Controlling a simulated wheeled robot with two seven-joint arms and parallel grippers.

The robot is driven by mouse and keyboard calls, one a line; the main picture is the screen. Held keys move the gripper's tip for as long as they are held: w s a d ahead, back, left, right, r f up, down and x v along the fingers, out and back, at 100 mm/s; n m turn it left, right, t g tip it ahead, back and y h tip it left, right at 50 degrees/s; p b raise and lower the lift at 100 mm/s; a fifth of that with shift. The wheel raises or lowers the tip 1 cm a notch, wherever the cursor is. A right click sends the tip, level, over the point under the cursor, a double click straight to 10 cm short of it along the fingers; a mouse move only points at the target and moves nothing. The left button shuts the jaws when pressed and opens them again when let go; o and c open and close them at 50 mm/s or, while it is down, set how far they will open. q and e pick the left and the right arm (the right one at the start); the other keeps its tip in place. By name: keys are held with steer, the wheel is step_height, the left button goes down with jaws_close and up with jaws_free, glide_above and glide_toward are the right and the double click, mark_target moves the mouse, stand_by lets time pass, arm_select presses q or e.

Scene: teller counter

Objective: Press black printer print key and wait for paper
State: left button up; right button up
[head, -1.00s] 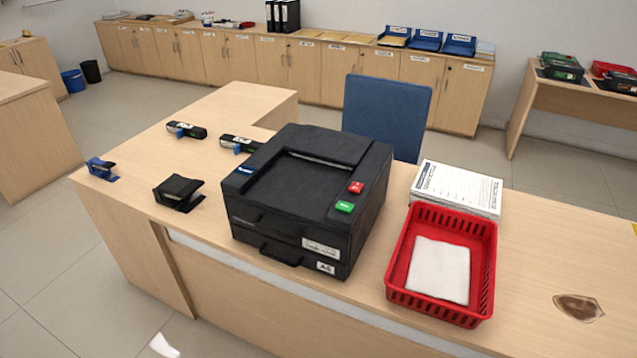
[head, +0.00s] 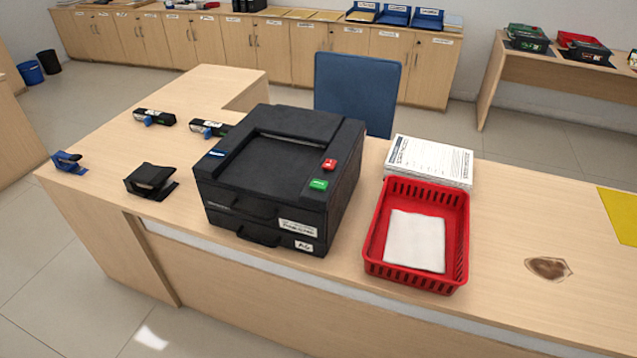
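The black printer (head: 270,185) stands on the light wood counter, left of the red basket. On its top right corner are a green key (head: 318,184) and a red key (head: 329,164). A blue mark (head: 217,153) sits at its top left edge. The slot on its top shows no clear sheet of paper coming out. White labels are on its front by the drawers. Neither of my grippers is in the head view.
A red basket (head: 376,252) holding white paper (head: 415,240) stands right of the printer, with a paper stack (head: 430,160) behind it. Staplers and a black punch (head: 150,181) lie left. A blue chair (head: 356,92) is behind. The counter's right side is mostly clear, with a brown mark (head: 548,268).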

steer(key=shift+c, duration=0.3)
steer(key=shift+a, duration=0.1)
jaws_close()
steer(key=shift+a, duration=0.1)
steer(key=shift+d, duration=0.2)
stand_by(0.4)
stand_by(0.4)
